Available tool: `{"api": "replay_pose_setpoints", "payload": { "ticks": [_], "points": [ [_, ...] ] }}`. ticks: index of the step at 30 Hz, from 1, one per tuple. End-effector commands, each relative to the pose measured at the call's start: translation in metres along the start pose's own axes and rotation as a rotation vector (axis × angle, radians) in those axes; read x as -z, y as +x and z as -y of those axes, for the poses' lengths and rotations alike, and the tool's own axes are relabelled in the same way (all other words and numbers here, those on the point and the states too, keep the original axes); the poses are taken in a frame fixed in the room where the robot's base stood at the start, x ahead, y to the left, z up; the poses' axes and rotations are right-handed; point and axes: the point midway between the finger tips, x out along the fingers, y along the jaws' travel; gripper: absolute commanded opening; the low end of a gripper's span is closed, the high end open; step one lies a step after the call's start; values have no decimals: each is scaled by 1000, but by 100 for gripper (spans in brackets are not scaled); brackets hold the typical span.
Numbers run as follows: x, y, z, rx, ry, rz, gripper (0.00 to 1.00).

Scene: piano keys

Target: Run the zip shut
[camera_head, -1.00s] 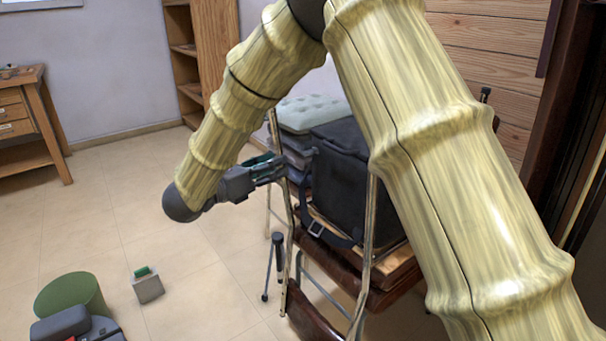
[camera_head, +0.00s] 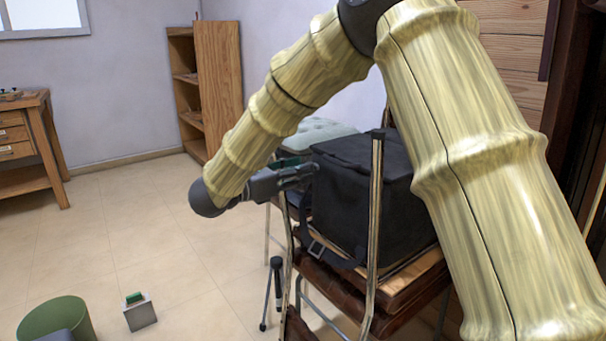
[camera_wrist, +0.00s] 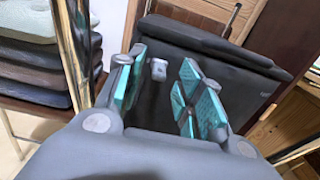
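A black fabric bag (camera_head: 365,190) stands on a wooden chair seat right of centre in the head view. In the wrist view the bag (camera_wrist: 230,85) fills the middle, with a lid-like top edge. A small grey piece (camera_wrist: 158,69), possibly the zip pull, shows between the fingers against the bag and does not appear gripped. The zip line itself cannot be made out.
Metal chair posts (camera_head: 375,230) rise close to the bag and my gripper. Stacked cushions (camera_wrist: 35,60) lie to the left in the wrist view. A green bin (camera_head: 55,318) and a small grey box (camera_head: 139,314) stand on the floor, which is otherwise largely open at left.

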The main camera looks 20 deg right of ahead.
Motion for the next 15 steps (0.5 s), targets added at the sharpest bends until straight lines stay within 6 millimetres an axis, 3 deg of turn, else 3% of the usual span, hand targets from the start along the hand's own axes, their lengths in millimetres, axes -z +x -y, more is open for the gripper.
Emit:
{"api": "replay_pose_setpoints", "payload": {
  "ticks": [6,15],
  "points": [
    [0,17,0,2,0,0,37],
    [0,19,0,0,-1,0,37]
  ]
}}
